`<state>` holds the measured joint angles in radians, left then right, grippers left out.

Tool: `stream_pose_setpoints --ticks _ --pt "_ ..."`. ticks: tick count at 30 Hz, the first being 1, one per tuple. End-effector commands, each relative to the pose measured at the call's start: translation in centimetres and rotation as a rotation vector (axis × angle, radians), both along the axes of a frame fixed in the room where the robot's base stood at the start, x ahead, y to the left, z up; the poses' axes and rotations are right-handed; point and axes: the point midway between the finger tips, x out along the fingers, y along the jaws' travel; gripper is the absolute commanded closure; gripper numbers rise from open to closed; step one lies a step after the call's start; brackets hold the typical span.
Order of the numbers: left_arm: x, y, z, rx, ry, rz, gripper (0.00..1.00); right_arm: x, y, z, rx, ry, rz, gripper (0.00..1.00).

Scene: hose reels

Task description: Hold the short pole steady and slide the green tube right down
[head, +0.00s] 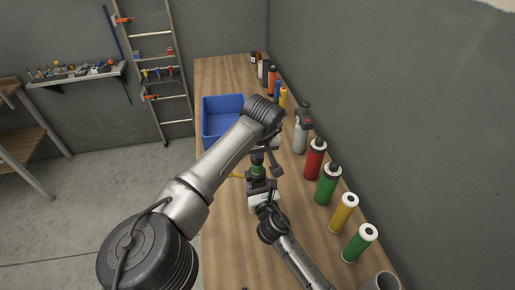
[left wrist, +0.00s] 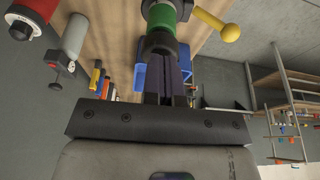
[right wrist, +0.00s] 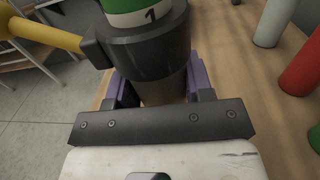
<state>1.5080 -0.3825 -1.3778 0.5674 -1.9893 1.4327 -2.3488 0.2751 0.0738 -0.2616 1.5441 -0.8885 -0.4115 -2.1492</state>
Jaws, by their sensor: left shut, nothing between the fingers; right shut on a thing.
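The green tube (head: 258,169) stands over the table between my two grippers, with dark collars at its ends. In the right wrist view the green tube (right wrist: 140,12) has a white band marked 1 and sits directly above a dark grey post (right wrist: 155,58), the short pole. My right gripper (right wrist: 160,88) is shut on that post, a finger on each side. In the left wrist view my left gripper (left wrist: 166,68) is shut and empty, close to a dark collar (left wrist: 160,45) on the green tube (left wrist: 170,17). I cannot tell whether it touches.
A yellow arm with a ball end (left wrist: 216,25) sticks out beside the tube. A blue crate (head: 222,101) stands farther back on the table. Red (head: 315,158), green (head: 328,183) and yellow (head: 343,212) cylinders line the wall side. The table's left strip is mostly clear.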

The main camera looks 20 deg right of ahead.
Motion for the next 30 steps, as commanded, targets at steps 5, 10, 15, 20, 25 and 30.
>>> stream_pose_setpoints --ticks 5,10,15,20,25,30 --pt "0.0 0.0 -3.1 0.002 0.002 0.001 1.00 0.0 0.0 0.0 0.000 0.000 0.000 0.88" --pt "0.0 0.0 -3.9 0.000 0.002 0.000 1.00 0.0 0.0 0.0 -0.001 -0.001 0.001 0.88" --pt "-0.1 0.0 -4.1 0.001 0.003 0.001 1.00 0.0 0.0 0.0 -0.001 -0.002 0.001 0.88" --pt "0.0 0.1 -3.6 0.000 0.003 0.001 1.00 0.0 0.1 0.0 -0.002 -0.003 0.002 0.88" --pt "0.1 0.0 -0.9 0.000 -0.003 0.000 1.00 0.0 0.1 0.0 -0.001 -0.002 0.001 0.88" --pt "-0.4 0.1 2.7 -0.001 -0.007 -0.003 1.00 0.0 0.0 0.0 0.000 -0.001 0.001 0.88"
